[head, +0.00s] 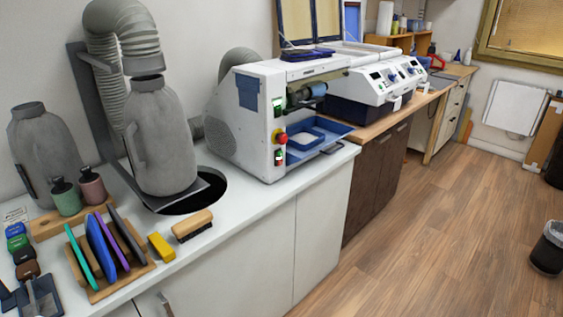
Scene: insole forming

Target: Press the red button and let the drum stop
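The red button (281,138) is a round mushroom knob on a yellow base. It sits on the front end panel of a white grinding machine (253,135) on the counter. The drum (318,89), a blue-grey roller, shows partly in the machine's upper opening. I cannot tell from one frame whether the drum turns. A small green switch (278,156) is below the red button. Neither of my grippers is in view, and nothing touches the button.
The white counter (245,213) holds a brush (192,225), a yellow block (161,246), a wooden rack (128,275) of coloured sheets and grey jugs (160,140). A round dark hole (208,192) lies left of the machine. The wooden floor (430,240) at right is mostly clear.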

